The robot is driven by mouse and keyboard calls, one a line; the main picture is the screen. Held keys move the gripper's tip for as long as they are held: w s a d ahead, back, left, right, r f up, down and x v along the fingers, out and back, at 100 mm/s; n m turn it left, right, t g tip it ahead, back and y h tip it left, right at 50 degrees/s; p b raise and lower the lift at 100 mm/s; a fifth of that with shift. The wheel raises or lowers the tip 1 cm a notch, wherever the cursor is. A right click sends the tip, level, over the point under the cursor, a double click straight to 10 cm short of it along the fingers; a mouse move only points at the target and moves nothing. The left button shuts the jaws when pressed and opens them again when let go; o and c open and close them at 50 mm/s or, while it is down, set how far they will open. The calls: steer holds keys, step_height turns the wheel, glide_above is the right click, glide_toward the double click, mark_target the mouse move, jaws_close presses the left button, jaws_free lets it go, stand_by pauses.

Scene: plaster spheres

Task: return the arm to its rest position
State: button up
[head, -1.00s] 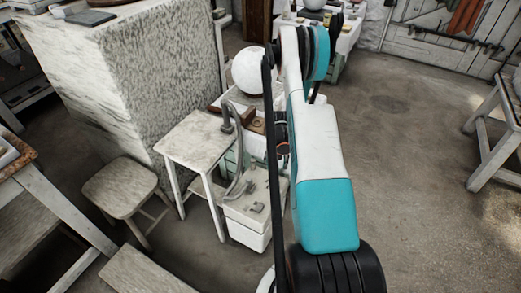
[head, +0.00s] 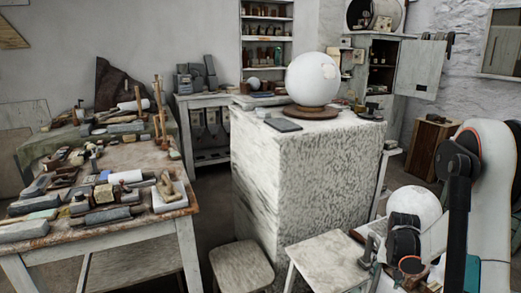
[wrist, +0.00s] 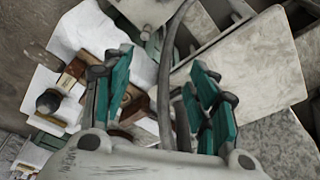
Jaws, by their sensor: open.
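My arm (head: 490,190) rises along the right edge of the head view, white with dark joints. My gripper (wrist: 163,75) shows in the wrist view, its two teal and grey fingers spread wide apart. I see nothing held between the fingers. A grey curved hose (wrist: 172,50) runs through the gap between them in the picture; its distance from the fingers is hard to tell. In the head view I cannot make out the fingers.
A large plaster sphere (head: 313,78) stands on a pale stone block (head: 270,170). A smaller white sphere (head: 414,203) is beside my arm. A stool (head: 241,266) and small table (head: 325,262) stand in front. A cluttered workbench (head: 185,212) is at left.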

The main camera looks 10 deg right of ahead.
steer(key=w+a+r+n+t, duration=0.1)
steer(key=a+r+n+t, duration=0.15)
steer(key=a+r, duration=0.9)
steer(key=s+a+r+n+t+p, duration=0.1)
steer(key=s+a+r+n, duration=0.25)
steer(key=a+r, duration=0.4)
steer(key=s+a+r+n+t+p, duration=0.15)
steer(key=s+a+r, duration=0.25)
steer(key=a+r, duration=0.4)
steer(key=s+a+f+b, duration=0.1)
steer(key=s+a, duration=0.1)
steer(key=s, duration=0.4)
steer(key=s+a+f+y+b, duration=0.1)
steer(key=s+a+f+b, duration=0.1)
steer(key=s, duration=0.5)
steer(key=shift+s+n, duration=0.25)
steer(key=shift+n, duration=0.1)
